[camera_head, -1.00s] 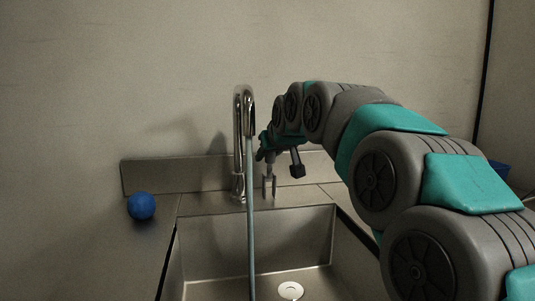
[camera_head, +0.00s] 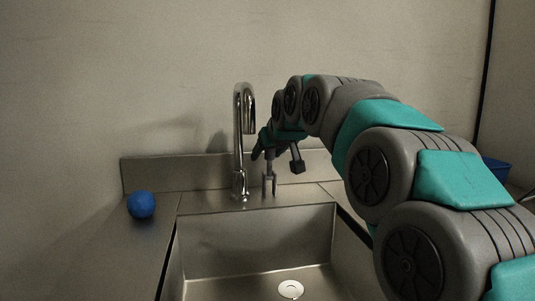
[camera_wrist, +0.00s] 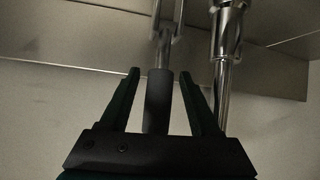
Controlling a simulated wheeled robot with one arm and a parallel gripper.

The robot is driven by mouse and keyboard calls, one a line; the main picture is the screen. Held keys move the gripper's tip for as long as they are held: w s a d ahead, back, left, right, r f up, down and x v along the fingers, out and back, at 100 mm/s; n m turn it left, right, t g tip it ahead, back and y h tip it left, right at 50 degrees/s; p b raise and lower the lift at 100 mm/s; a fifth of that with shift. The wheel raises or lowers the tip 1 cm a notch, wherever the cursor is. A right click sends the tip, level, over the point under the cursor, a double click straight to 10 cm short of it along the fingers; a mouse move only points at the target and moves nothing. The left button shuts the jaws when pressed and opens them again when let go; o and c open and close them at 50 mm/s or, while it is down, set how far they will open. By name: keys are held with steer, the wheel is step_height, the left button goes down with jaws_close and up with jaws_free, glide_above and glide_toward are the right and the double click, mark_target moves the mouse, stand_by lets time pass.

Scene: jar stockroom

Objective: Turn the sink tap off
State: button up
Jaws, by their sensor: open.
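The chrome tap (camera_head: 240,140) stands upright behind the sink, with its curved spout over the basin. No water runs from the spout. The tap's lever (camera_head: 270,182), a forked metal mount with a dark grip, stands just right of the tap's base. My gripper (camera_head: 262,146) is at the lever's upper end, right of the tap, partly hidden by my arm. In the wrist view, my open gripper (camera_wrist: 159,75) has one finger on each side of the lever's dark grip (camera_wrist: 158,105). I cannot tell whether either finger touches it. The tap (camera_wrist: 226,45) is close on the right.
The steel sink basin (camera_head: 260,246) is empty, with a pale drain (camera_head: 290,289). A blue ball (camera_head: 141,205) sits on the counter at left. A low backsplash (camera_head: 175,174) runs along the wall. A blue container (camera_head: 496,170) shows at far right behind my arm.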

steer(key=b+v, duration=0.1)
steer(key=v, duration=0.6)
steer(key=shift+s+r, duration=0.25)
steer(key=shift+s, duration=0.05)
steer(key=shift+d, duration=0.1)
